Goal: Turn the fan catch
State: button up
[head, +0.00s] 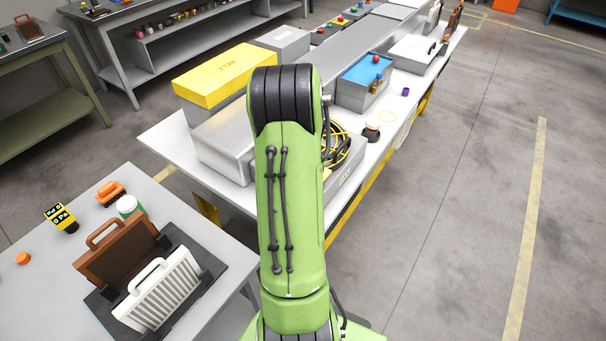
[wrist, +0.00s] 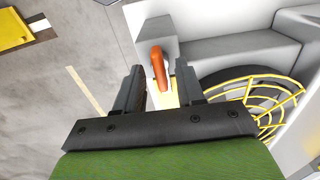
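In the wrist view an orange-red catch handle (wrist: 158,64) stands out from a small grey block (wrist: 152,36) beside the fan. The yellow wire fan guard (wrist: 262,98) is at the right, and a dark round shape shows behind it. My gripper (wrist: 162,88) is open, with one dark finger on each side below the catch. The catch shows in the gap between the fingers, toward their tips. I cannot tell whether either finger touches it. In the head view my green arm hides the gripper and the catch, and only part of the yellow guard (head: 337,145) shows.
A long white bench (head: 160,138) carries grey boxes, a yellow-topped box (head: 225,75) and a blue-topped box (head: 364,78). A grey table (head: 50,282) at left holds a brown case (head: 118,250) and a white ribbed case (head: 160,290). The floor at right is clear.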

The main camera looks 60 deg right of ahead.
notch_tip(320, 180, up, 16)
jog(key=p, duration=0.2)
jog(key=shift+f, duration=0.25)
jog(key=w+a+r+n+t, duration=0.1)
jog(key=w+a+r+n, duration=0.2)
jog(key=a, duration=0.5)
jog(key=w+a+r+n+t+h, duration=0.1)
jog(key=w+a+r+n, duration=0.1)
jog(key=a+n, duration=0.5)
jog(key=w+a+r+n+t, duration=0.1)
jog(key=w+a+r, duration=0.15)
jog(key=a, duration=0.75)
jog(key=s+a+f+n+t+y, duration=0.1)
jog(key=s+a+n+t, duration=0.1)
jog(key=s+a+n, duration=0.6)
jog(key=a+n, duration=0.1)
jog(key=a, duration=0.2)
jog(key=shift+a+t, duration=0.15)
jog(key=shift+t, duration=0.15)
jog(key=shift+f, duration=0.1)
